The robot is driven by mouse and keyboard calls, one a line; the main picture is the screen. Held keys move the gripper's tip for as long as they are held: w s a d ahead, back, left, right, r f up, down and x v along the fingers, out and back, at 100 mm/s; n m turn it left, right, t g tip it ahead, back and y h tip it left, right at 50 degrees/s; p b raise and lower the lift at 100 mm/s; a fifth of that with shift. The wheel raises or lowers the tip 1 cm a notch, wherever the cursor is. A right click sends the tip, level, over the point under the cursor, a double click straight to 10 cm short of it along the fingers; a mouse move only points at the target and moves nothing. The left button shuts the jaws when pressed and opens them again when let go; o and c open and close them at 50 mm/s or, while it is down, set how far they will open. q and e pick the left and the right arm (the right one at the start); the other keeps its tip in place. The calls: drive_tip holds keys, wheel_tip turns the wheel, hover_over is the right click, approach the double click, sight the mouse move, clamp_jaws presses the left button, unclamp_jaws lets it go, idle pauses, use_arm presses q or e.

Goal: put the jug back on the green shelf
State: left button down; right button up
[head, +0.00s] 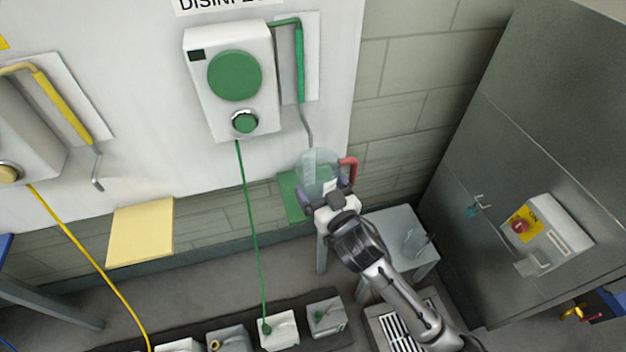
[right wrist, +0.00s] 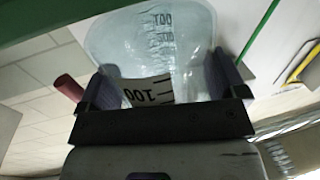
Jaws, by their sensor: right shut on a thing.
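A clear jug (head: 317,170) with a red handle (head: 349,170) is held by my right gripper (head: 328,200), in front of the wall beneath the green dispenser. In the right wrist view the jug (right wrist: 150,45) fills the space between the two fingers of my right gripper (right wrist: 165,95), with its measuring marks showing. The green shelf (head: 291,197) is on the wall just behind and left of the jug, partly hidden by it and the gripper. I cannot tell whether the jug touches the shelf. My left gripper is not in view.
A green dispenser (head: 232,80) with a tap pipe (head: 300,65) hangs above the jug. A yellow shelf (head: 141,232) is to the left. Several canisters (head: 278,330) line the floor.

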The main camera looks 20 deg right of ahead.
drive_tip(key=w, duration=0.2)
drive_tip(key=w+f+b, duration=0.1)
drive_tip(key=w, duration=0.1)
drive_tip(key=shift+a, duration=0.15)
drive_tip(key=shift+f, duration=0.15)
drive_tip(key=shift+s+f, duration=0.15)
drive_tip(key=shift+s, duration=0.05)
drive_tip(key=shift+w, duration=0.1)
drive_tip(key=shift+f, duration=0.15)
drive_tip(key=o, duration=1)
